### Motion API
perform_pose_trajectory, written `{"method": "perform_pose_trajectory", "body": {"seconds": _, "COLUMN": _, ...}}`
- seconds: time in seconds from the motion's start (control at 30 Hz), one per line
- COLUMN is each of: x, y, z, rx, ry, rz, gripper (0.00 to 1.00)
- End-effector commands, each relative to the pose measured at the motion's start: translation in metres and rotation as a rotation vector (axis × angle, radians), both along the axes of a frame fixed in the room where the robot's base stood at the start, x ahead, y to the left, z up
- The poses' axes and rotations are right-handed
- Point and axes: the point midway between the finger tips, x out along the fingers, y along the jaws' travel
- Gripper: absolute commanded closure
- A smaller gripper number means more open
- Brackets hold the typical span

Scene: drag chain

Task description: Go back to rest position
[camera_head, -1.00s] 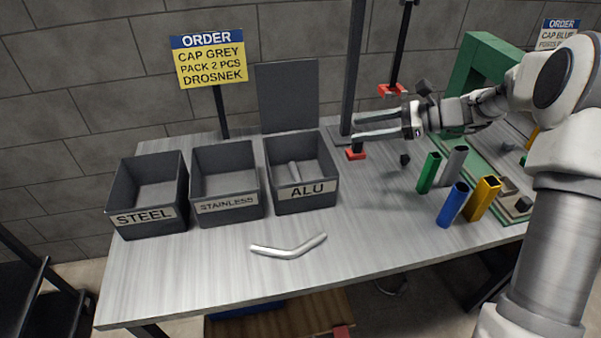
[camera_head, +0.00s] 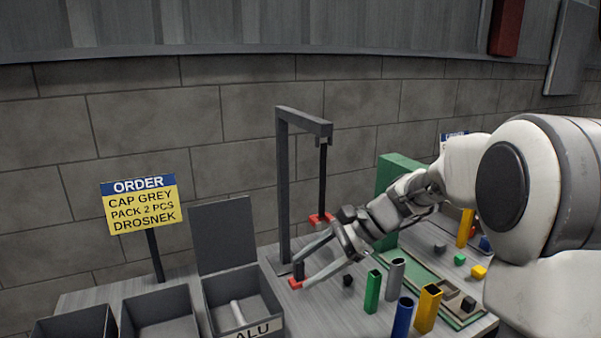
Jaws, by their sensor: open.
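My gripper (camera_head: 311,264) is open, its two fingers spread and pointing to the lower left. It is near the dark stand (camera_head: 284,190) and close to the red-based dark piece (camera_head: 297,275) on the table, which appears between or behind the fingers. I cannot tell whether they touch. Nothing is clearly held. My arm reaches in from the right side of the view.
A second red piece (camera_head: 321,218) hangs from the stand. Green (camera_head: 372,292), grey (camera_head: 396,280), blue (camera_head: 402,318) and yellow (camera_head: 427,309) tubes stand right of the gripper. The ALU bin (camera_head: 266,330) is at lower left, near the order sign (camera_head: 141,205).

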Motion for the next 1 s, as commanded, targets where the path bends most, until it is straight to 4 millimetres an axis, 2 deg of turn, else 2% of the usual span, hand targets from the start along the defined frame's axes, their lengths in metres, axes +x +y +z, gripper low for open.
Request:
{"method": "perform_pose_trajectory", "body": {"seconds": 0.03, "x": -0.015, "y": -0.003, "z": 0.011, "rx": -0.051, "ry": -0.051, "rz": 0.035, "gripper": 0.40}}
{"method": "perform_pose_trajectory", "body": {"seconds": 0.2, "x": -0.061, "y": -0.019, "z": 0.028, "rx": -0.228, "ry": -0.214, "rz": 0.166, "gripper": 0.40}}
{"method": "perform_pose_trajectory", "body": {"seconds": 0.6, "x": -0.159, "y": -0.071, "z": 0.054, "rx": -0.636, "ry": -0.577, "rz": 0.491, "gripper": 0.40}}
{"method": "perform_pose_trajectory", "body": {"seconds": 0.8, "x": -0.198, "y": -0.099, "z": 0.059, "rx": -0.831, "ry": -0.736, "rz": 0.657, "gripper": 0.40}}
{"method": "perform_pose_trajectory", "body": {"seconds": 1.0, "x": -0.221, "y": -0.118, "z": 0.059, "rx": -0.967, "ry": -0.834, "rz": 0.775, "gripper": 0.40}}
